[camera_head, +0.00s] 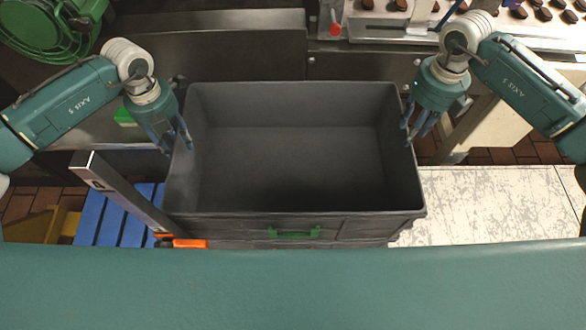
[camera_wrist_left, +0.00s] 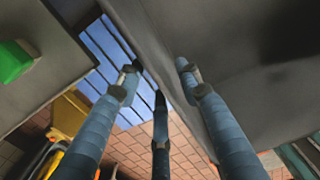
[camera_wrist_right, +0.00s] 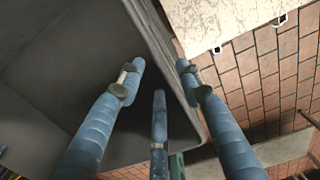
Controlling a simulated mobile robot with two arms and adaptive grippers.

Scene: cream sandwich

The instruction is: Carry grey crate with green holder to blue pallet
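The large grey crate (camera_head: 300,165) stands in the middle of the head view, open at the top and empty inside. Its green holder (camera_head: 293,233) is on the front face. My left gripper (camera_head: 177,148) is at the crate's left wall, fingers pointing down and spread apart; in the left wrist view the wall's edge (camera_wrist_left: 150,50) runs between them. My right gripper (camera_head: 411,135) is likewise at the right wall, its fingers apart with the wall edge (camera_wrist_right: 160,45) between them. Whether any finger touches the wall is unclear. The blue pallet (camera_head: 118,222) lies on the floor left of the crate.
Another grey crate edge (camera_head: 340,243) shows under this one. A grey post with an orange part (camera_head: 182,243) stands between crate and pallet. Metal machinery (camera_head: 245,55) is behind, with a tray of dark-topped sweets at upper right.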

